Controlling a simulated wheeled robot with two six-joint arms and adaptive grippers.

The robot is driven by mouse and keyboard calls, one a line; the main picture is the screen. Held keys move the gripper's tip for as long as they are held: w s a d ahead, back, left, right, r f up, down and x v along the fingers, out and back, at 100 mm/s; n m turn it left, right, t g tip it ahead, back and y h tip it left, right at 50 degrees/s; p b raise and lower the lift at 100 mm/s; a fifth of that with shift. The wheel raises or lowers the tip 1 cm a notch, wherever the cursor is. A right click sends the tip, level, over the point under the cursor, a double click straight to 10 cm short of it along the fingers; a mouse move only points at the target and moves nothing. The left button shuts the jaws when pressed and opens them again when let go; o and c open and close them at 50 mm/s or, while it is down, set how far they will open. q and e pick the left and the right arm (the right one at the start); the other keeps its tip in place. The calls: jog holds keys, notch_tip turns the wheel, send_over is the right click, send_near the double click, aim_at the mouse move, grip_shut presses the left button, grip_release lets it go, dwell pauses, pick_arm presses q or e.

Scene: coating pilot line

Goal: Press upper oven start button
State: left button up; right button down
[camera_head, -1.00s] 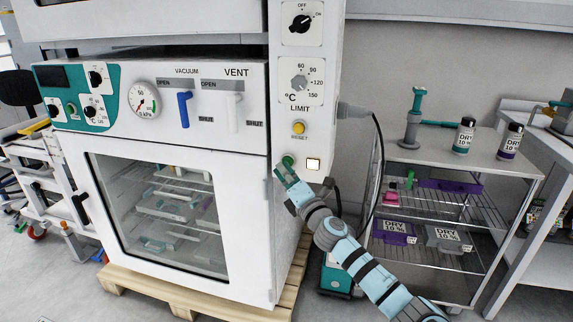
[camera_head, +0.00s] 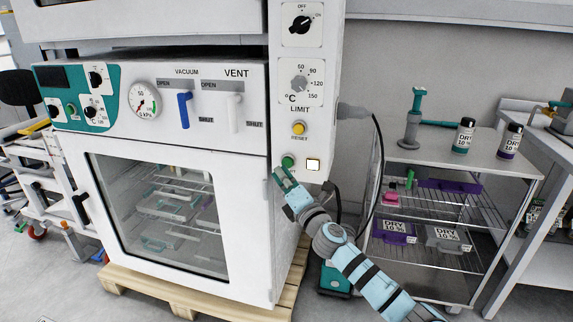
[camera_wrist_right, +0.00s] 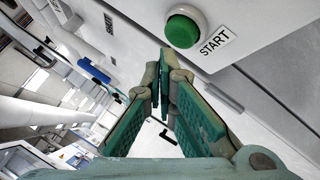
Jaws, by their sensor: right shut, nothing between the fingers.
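In the right wrist view the green button (camera_wrist_right: 184,27) stands in a pale ring next to a START label (camera_wrist_right: 215,42). My right gripper (camera_head: 279,174) is shut and empty, with its tips just below the button. In the wrist view the gripper's fingertips (camera_wrist_right: 165,72) meet below the button in the picture, with a gap between them and it. My left gripper is not in view.
The white oven (camera_head: 190,270) with a glass door stands on a wooden pallet (camera_head: 150,300). A yellow reset button (camera_head: 299,127) is above the start button. A steel cart (camera_head: 480,150) with bottles and boxes stands to the right. A black cable hangs between.

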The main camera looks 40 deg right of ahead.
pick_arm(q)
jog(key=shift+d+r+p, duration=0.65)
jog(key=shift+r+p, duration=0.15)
pick_arm(e)
jog(key=s+a, duration=0.1)
jog(key=a, duration=0.1)
jog(key=s+a, duration=0.1)
jog(key=a, duration=0.1)
jog(key=shift+s, duration=0.4)
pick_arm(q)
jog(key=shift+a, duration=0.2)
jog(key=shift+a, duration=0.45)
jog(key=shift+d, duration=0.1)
